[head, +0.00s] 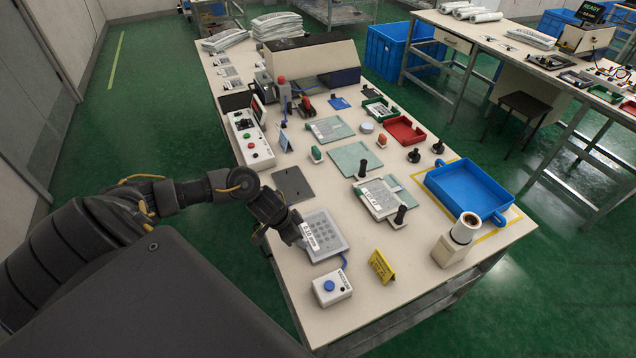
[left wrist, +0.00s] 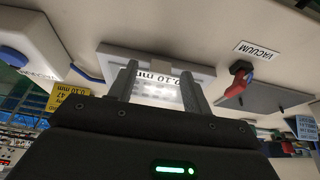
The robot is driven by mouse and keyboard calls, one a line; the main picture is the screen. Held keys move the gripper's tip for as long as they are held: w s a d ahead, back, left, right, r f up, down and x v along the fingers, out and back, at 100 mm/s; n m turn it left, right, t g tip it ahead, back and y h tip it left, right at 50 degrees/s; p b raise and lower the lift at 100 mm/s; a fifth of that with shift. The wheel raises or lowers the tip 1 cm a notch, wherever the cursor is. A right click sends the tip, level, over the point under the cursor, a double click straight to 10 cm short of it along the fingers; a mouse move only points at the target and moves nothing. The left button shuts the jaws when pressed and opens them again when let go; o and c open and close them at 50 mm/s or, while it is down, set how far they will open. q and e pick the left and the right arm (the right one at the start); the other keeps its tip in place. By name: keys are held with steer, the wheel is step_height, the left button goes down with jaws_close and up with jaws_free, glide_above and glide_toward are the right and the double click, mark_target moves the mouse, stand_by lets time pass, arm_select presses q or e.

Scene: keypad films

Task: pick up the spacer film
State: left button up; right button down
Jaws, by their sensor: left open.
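A pale film with a white label (head: 311,242) lies on a light grey square plate (head: 343,251) at the near left of the table. The film shows dark dots in rows. In the left wrist view the film's label (left wrist: 158,78) ends in "0.10 mm" and shows between my fingers. My left gripper (head: 300,238) is over the plate's left edge; in the left wrist view its open fingers (left wrist: 159,72) point at the labelled edge. I cannot tell whether they touch the film. My right gripper is not in view.
A white box with a blue button (head: 331,287) and a yellow sign (head: 381,266) stand near the plate. A dark grey plate (head: 292,184) lies behind it. A blue tray (head: 450,203) and a white cylinder fixture (head: 455,243) stand at right. The front table strip is mostly clear.

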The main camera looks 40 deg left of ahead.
arm_select(q)
steer(key=shift+f, duration=0.25)
steer(key=c, duration=1.1)
steer(key=shift+o, duration=0.2)
steer(key=shift+r, duration=0.1)
steer(key=shift+r, duration=0.5)
step_height(320, 180, up, 2)
steer(key=shift+r, duration=0.25)
steer(key=s+a+r+b, duration=0.1)
steer(key=s+a+r, duration=0.1)
steer(key=s+r, duration=0.2)
steer(key=s+a+r+b, duration=0.2)
steer(key=s+r, duration=0.3)
steer(key=s, duration=0.4)
steer(key=shift+a+r, duration=0.2)
steer(key=shift+a, duration=0.05)
